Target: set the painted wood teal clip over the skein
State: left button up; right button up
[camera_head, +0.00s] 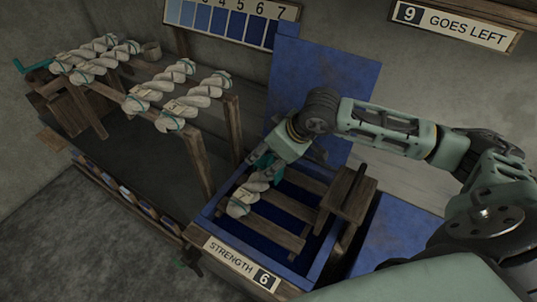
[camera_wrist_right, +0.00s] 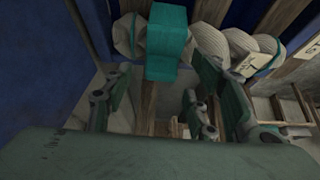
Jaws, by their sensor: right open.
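The skein (camera_head: 244,198) is a pale twisted hank with a tag reading 7, lying on wooden slats across the blue vat; it also shows in the right wrist view (camera_wrist_right: 212,42). The teal clip (camera_wrist_right: 166,42) is a blocky painted piece that lies across the skein in the right wrist view. Whether it grips the skein all round is hidden. My right gripper (camera_head: 264,170) is open at the skein's far end. In the right wrist view its fingers (camera_wrist_right: 172,88) stand apart just short of the clip, with a gap visible. My left gripper is not in view.
The blue vat (camera_head: 213,221) carries a label reading STRENGTH 6. A wooden block (camera_head: 346,196) stands at its right side. Several tied skeins hang on a wooden rack (camera_head: 197,158) to the left. A blue panel (camera_head: 325,85) rises behind the vat.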

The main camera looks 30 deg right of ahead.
jog(key=v, duration=1.2)
